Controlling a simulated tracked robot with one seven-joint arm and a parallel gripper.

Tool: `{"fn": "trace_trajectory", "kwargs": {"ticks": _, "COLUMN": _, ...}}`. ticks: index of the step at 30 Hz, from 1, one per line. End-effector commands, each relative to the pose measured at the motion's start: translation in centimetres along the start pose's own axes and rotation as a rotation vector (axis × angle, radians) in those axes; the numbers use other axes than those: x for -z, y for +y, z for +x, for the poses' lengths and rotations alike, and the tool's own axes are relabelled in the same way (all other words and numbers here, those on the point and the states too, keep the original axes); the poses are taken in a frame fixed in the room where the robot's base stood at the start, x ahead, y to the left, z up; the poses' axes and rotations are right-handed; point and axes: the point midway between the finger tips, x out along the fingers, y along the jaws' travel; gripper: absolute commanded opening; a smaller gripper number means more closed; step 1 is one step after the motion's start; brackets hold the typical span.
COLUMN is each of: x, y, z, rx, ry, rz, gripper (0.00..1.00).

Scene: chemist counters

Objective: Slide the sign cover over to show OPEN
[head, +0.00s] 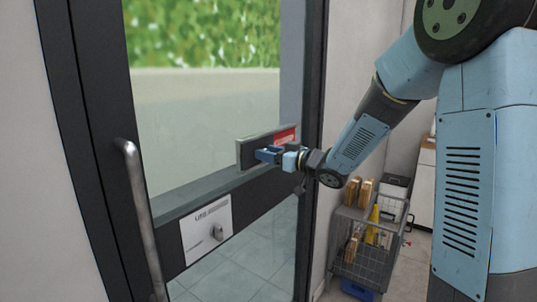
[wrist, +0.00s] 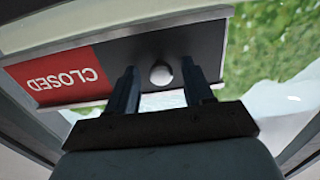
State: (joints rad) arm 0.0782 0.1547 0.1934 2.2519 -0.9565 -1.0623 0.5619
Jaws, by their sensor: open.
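The sign (head: 246,155) is a flat holder on the glass door, with a red panel (head: 285,136) uncovered at its right end. In the wrist view the sign appears upside down, and the red panel (wrist: 65,77) reads CLOSED. The dark sign cover (wrist: 205,42) lies over the other part of the sign and hides what is under it. A round pale knob (wrist: 162,75) stands on the cover. My gripper (head: 263,155) is at the sign's front. In the wrist view its open fingers (wrist: 159,66) are on either side of the knob, with a gap visible on each side.
The glass door has a dark frame (head: 311,130), a vertical metal handle (head: 138,205) at left and a crossbar. A wire cart (head: 355,245) holding boxes stands right of the door.

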Motion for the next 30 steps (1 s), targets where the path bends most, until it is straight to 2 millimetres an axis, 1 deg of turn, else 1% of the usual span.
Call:
{"fn": "trace_trajectory", "kwargs": {"ticks": 6, "x": 0.02, "y": 0.01, "z": 0.01, "rx": 0.000, "ry": 0.000, "rz": 0.000, "gripper": 0.52}}
{"fn": "trace_trajectory", "kwargs": {"ticks": 7, "x": 0.02, "y": 0.02, "z": 0.00, "rx": 0.000, "ry": 0.000, "rz": 0.000, "gripper": 0.50}}
{"fn": "trace_trajectory", "kwargs": {"ticks": 21, "x": 0.03, "y": 0.06, "z": -0.04, "rx": -0.001, "ry": 0.000, "rz": 0.000, "gripper": 0.05}}
{"fn": "trace_trajectory", "kwargs": {"ticks": 23, "x": 0.03, "y": 0.06, "z": -0.05, "rx": -0.001, "ry": 0.000, "rz": 0.000, "gripper": 0.00}}
{"fn": "trace_trajectory", "kwargs": {"ticks": 30, "x": 0.04, "y": 0.08, "z": -0.06, "rx": -0.001, "ry": 0.001, "rz": 0.000, "gripper": 0.00}}
